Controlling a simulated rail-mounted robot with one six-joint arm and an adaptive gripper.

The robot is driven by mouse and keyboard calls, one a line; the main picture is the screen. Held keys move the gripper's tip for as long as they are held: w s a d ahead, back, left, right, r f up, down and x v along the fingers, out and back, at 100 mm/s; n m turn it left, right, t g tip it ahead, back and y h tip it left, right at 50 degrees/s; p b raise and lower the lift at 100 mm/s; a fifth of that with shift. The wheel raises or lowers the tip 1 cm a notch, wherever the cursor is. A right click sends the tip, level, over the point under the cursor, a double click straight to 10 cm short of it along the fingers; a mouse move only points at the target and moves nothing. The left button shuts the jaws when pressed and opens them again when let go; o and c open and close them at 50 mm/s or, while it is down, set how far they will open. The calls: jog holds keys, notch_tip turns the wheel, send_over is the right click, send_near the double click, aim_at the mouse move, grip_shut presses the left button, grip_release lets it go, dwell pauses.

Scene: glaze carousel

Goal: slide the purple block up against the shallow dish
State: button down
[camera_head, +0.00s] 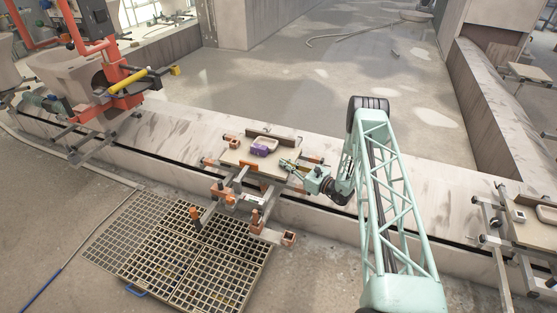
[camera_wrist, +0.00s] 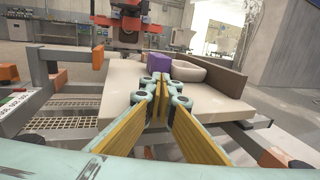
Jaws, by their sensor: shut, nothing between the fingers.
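The purple block (camera_head: 259,150) lies on the pale board (camera_head: 236,157) of the carousel station, close beside the shallow dish (camera_head: 272,142), a pale rounded dish. In the wrist view the purple block (camera_wrist: 158,64) stands at the left end of the shallow dish (camera_wrist: 190,71); I cannot tell whether they touch. My gripper (camera_head: 283,163) is at the right side of the board. In the wrist view its fingers (camera_wrist: 161,79) are shut together and empty, low over the board, with the block just beyond the tips.
A brown upright strip (camera_wrist: 223,76) runs along the board's edge behind the dish. Orange-tipped clamps (camera_head: 222,188) stick out at the board's front. A floor grating (camera_head: 180,250) lies below. Bare board (camera_wrist: 125,100) is free left of the fingers.

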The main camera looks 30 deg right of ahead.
jog(key=p+v, duration=0.2)
jog(key=v, duration=1.3)
jog(key=shift+w+a, duration=0.1)
